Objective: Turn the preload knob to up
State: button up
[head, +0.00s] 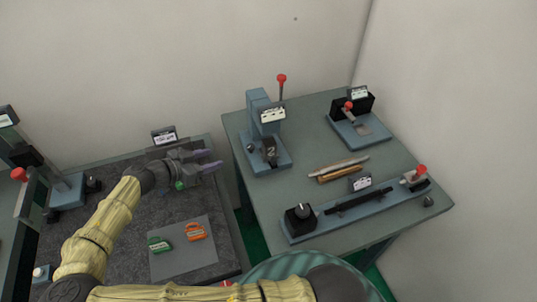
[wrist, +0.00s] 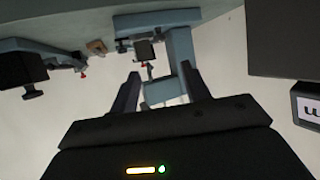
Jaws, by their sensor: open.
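A round dark knob (head: 301,211) sits on a black box at the near left end of the long blue base on the right table. A small light mark shows near its top; its exact pointing is too small to tell. The labels are too small to read, so I cannot confirm which control is the preload knob. My gripper (head: 208,160) is open and empty over the back of the left bench, left of the right table and well apart from the knob. In the wrist view its two fingers (wrist: 160,92) stand apart with nothing gripped between them.
A blue press-like fixture (head: 258,110) with a red-tipped lever stands at the right table's back left. Another lever fixture (head: 358,130) stands at the back right. Pencil-like tools (head: 338,168) lie mid-table. A grey mat (head: 180,265) on the left bench holds green and orange items.

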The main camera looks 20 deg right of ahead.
jog(key=s+d+n+g+y+p, duration=0.45)
jog(key=s+d+g+y, duration=0.25)
jog(key=s+d, duration=0.3)
jog(key=s+d+r+n+t+y+p, duration=0.1)
jog(key=s+r+n+t+y+p, duration=0.1)
jog(key=r, duration=0.6)
jog(key=s+d+r+n+t+y+p, duration=0.1)
jog(key=s+r+n+y+p, duration=0.2)
jog(key=r, duration=0.5)
jog(key=s+n+p, duration=0.1)
jog(key=s+n, duration=0.1)
jog(key=n, duration=0.1)
jog(key=shift+d+r+t+y, duration=0.25)
jog(key=shift+r+t+y, duration=0.05)
jog(key=shift+t, duration=0.1)
jog(key=shift+o, duration=0.2)
